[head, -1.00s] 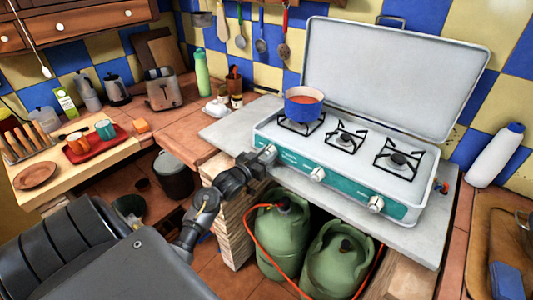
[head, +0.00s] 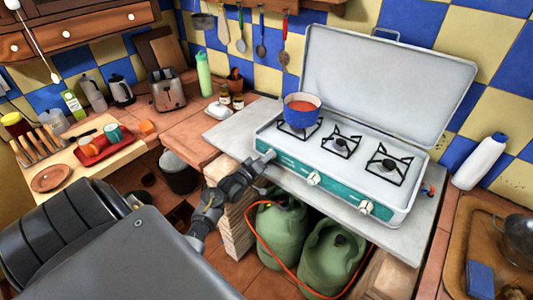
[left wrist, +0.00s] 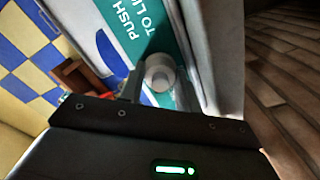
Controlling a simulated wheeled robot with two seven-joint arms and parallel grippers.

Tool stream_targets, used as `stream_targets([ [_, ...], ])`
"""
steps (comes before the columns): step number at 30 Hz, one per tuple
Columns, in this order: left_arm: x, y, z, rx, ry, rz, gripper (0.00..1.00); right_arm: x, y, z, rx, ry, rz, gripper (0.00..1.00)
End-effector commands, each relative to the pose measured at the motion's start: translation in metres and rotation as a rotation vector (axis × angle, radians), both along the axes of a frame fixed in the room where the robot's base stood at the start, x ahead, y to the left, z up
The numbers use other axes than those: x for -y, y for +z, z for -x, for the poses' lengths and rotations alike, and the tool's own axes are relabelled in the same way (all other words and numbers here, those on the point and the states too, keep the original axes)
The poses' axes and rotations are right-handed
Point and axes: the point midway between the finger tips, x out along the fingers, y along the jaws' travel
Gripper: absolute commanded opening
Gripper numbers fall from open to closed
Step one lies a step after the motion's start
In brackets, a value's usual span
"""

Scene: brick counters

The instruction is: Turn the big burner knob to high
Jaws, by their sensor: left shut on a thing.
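The camping stove (head: 338,194) is white with a teal front panel and an open lid. Three pale knobs sit along its front: a left knob (head: 270,154), a middle knob (head: 313,178) and a right knob (head: 366,207). My left gripper (head: 263,163) is at the left knob, and its jaws are shut on it. In the left wrist view the knob (left wrist: 160,74) shows round and grey between the two fingers (left wrist: 160,92), beside white panel lettering. The knob's exact angle cannot be read. My right gripper is out of view.
A blue pot (head: 302,109) with orange-red contents stands on the left burner; no flame shows. Green gas bottles (head: 282,232) with an orange hose stand below the counter.

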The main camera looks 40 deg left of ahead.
Motion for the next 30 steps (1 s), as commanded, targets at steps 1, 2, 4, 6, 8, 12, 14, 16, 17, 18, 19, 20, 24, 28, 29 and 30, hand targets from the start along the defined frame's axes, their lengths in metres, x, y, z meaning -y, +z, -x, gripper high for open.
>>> stream_targets([
  [1,0.001,0.004,0.0,0.001,0.0,0.045,0.1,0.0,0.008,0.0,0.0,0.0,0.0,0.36],
  [2,0.001,0.004,0.0,0.001,0.001,0.075,0.1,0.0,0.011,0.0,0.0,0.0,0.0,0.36],
  [4,0.001,0.003,0.0,0.002,0.0,0.14,0.1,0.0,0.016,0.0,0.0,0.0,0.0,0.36],
  [6,0.001,0.003,0.0,0.003,0.0,0.205,0.1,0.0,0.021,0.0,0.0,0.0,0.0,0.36],
  [8,0.0,0.003,0.0,0.004,0.0,0.258,0.1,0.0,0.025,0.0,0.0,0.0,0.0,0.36],
  [12,0.001,0.002,0.0,0.008,-0.001,0.376,0.1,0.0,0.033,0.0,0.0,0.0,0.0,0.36],
  [14,0.0,0.002,0.0,0.009,-0.001,0.42,0.1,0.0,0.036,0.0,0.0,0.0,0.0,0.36],
  [16,0.001,0.001,0.0,0.009,0.0,0.467,0.1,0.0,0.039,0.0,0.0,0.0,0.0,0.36],
  [17,0.001,0.001,0.0,0.009,0.0,0.485,0.1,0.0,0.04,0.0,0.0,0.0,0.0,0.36],
  [18,0.001,0.001,0.0,0.01,0.0,0.508,0.1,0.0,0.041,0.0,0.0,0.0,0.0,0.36],
  [19,0.001,0.0,0.0,0.01,0.0,0.524,0.1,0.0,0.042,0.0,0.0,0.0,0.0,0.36],
  [20,0.001,0.0,0.0,0.01,0.0,0.54,0.1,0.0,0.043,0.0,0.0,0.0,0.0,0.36],
  [24,0.0,0.0,0.0,0.012,-0.001,0.595,0.1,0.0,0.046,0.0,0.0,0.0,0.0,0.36],
  [28,0.0,-0.001,0.0,0.013,-0.001,0.627,0.1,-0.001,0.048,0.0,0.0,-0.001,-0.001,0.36],
  [29,0.0,-0.001,0.0,0.013,-0.001,0.631,0.1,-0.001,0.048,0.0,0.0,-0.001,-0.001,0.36],
  [30,0.0,-0.001,0.0,0.013,-0.001,0.636,0.1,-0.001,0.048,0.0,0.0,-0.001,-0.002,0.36],
])
